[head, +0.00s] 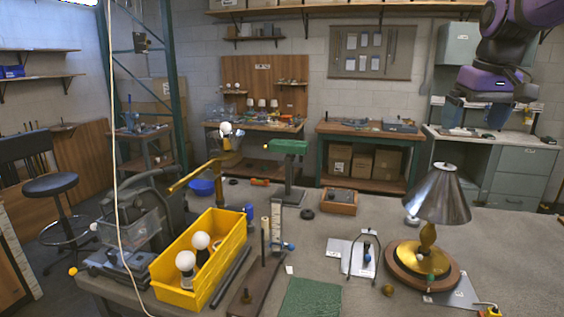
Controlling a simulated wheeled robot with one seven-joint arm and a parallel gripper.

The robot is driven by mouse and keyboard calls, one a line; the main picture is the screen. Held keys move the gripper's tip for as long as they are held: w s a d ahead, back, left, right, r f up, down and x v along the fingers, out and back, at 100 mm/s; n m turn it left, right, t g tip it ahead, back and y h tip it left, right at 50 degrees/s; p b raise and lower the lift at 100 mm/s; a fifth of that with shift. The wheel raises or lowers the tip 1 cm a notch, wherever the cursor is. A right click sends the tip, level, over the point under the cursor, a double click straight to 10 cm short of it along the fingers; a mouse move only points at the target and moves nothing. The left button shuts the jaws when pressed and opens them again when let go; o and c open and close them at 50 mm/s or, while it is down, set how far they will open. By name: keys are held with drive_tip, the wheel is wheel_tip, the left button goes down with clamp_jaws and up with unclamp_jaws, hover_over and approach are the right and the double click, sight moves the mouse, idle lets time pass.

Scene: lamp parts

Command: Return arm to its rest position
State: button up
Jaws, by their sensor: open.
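My purple arm comes in at the top right of the head view. My gripper (491,112) hangs from it, fingers pointing down, open and empty, well above the table and apart from everything on it. Below it stands an assembled lamp with a metallic cone shade (438,194), a brass stem (427,240) and a round wooden base (408,265). The lamp is upright. Its bulb, if any, is hidden under the shade.
A yellow bin (228,262) with white bulbs (186,261) stands at the table's left. A brass lamp arm (197,177), a green-topped stand (288,147), a wooden tray (339,202) and a green mat (311,298) share the grey table (500,235). The table's right side is mostly clear.

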drive_tip(key=s+a+f+t, duration=0.1)
drive_tip(key=s+a+f, duration=0.1)
drive_tip(key=s, duration=0.5)
drive_tip(key=s+a+f+t, duration=0.1)
drive_tip(key=s+f, duration=0.3)
drive_tip(key=s, duration=0.4)
drive_tip(key=s+a+f, duration=0.3)
drive_tip(key=s, duration=0.5)
drive_tip(key=shift+a+m+t, duration=0.3)
drive_tip(key=shift+a+t, duration=0.1)
